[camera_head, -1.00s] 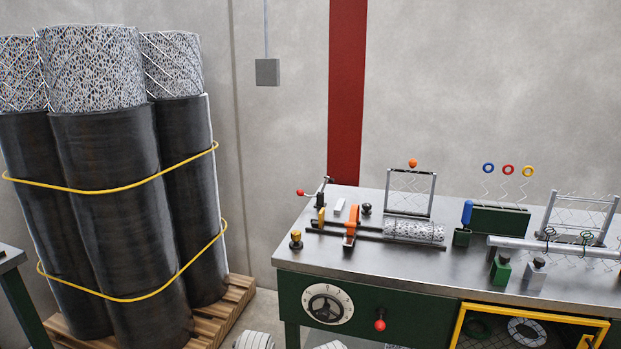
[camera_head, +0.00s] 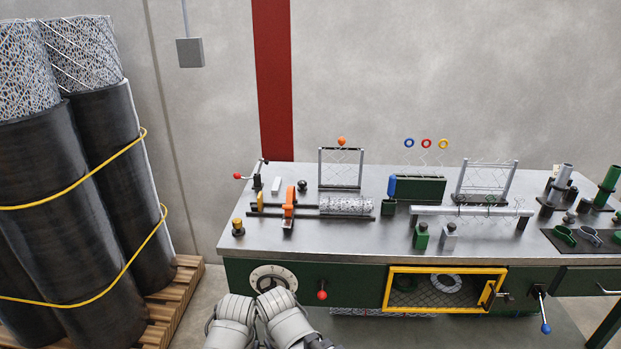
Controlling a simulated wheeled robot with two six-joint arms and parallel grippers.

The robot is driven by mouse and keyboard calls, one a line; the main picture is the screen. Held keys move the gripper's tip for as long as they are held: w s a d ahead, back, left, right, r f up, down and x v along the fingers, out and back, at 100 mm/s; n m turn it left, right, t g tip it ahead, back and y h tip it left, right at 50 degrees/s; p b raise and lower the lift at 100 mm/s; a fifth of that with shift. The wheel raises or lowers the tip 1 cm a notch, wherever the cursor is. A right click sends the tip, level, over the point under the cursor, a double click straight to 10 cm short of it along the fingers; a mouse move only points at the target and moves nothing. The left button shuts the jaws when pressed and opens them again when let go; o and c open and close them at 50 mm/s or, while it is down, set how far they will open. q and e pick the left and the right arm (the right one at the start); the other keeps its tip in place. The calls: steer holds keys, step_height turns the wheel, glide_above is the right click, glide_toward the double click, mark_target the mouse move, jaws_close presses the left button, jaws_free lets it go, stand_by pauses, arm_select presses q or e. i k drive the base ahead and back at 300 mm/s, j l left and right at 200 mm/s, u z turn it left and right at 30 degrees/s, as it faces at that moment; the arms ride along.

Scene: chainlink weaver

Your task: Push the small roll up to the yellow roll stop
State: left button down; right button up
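The small roll (camera_head: 346,205), a short cylinder of grey mesh, lies on its side on the dark rails (camera_head: 310,215) on the bench top. The yellow roll stop (camera_head: 260,200) is a small upright yellow piece at the left end of the rails. A clear gap separates the roll from the stop. An orange upright piece (camera_head: 289,203) stands on the rails in between. Grey parts of my two arms show at the bottom edge, below the bench front. No gripper fingers show in the view.
A red-knobbed lever (camera_head: 240,176) stands behind the stop. A yellow-topped knob (camera_head: 238,227) is at the bench's front left corner. A frame with an orange ball (camera_head: 341,141) stands behind the roll.

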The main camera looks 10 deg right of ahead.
mark_target(362, 206)
steer(key=i+l+u, duration=0.2)
steer(key=l, duration=0.75)
steer(key=i+l+u, duration=0.2)
steer(key=l, duration=0.75)
steer(key=l+u, duration=0.2)
steer(key=l, duration=0.75)
